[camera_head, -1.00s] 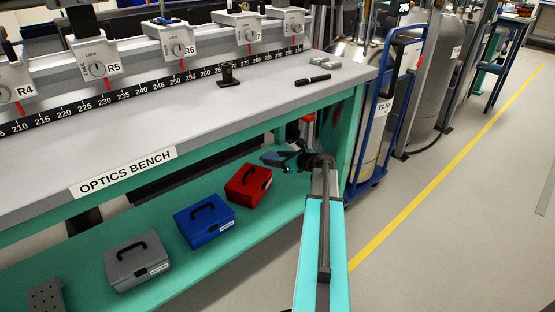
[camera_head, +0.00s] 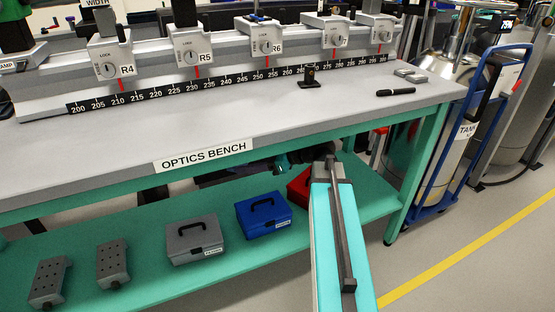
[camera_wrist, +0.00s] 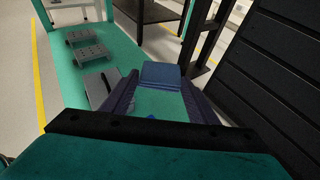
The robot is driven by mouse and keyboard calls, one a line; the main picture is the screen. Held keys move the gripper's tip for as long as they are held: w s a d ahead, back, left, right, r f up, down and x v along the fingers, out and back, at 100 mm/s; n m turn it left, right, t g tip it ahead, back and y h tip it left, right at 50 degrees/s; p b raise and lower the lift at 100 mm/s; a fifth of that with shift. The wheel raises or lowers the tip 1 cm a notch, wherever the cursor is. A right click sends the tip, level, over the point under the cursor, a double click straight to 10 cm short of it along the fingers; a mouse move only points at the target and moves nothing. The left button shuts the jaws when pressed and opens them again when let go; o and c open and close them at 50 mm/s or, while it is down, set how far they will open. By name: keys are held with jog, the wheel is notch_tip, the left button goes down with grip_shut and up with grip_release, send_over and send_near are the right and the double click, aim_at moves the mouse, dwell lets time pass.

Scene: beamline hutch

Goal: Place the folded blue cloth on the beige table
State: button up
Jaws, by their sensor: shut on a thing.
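The folded blue cloth (camera_wrist: 161,75) is between the two dark fingers of my gripper (camera_wrist: 160,84) in the wrist view. The fingers are shut on it, and it is held over the green lower shelf of the bench. In the head view my arm reaches toward the bench's front edge, and its end is mostly hidden; I cannot make out the cloth there. I do not see a beige table in either view.
The grey optics bench (camera_head: 300,112) stands ahead, with a green lower shelf (camera_head: 140,283) holding a grey box (camera_head: 194,240), a blue box (camera_head: 264,215) and a partly hidden red box (camera_head: 299,189). A tank cart (camera_head: 455,150) stands right. Open floor lies at lower right.

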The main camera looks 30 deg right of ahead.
jog(key=s+a+r+n+g+y, duration=0.1)
jog(key=s+a, duration=0.1)
jog(key=a, duration=0.4)
jog(key=shift+r+g, duration=0.3)
jog(key=shift+r, duration=0.1)
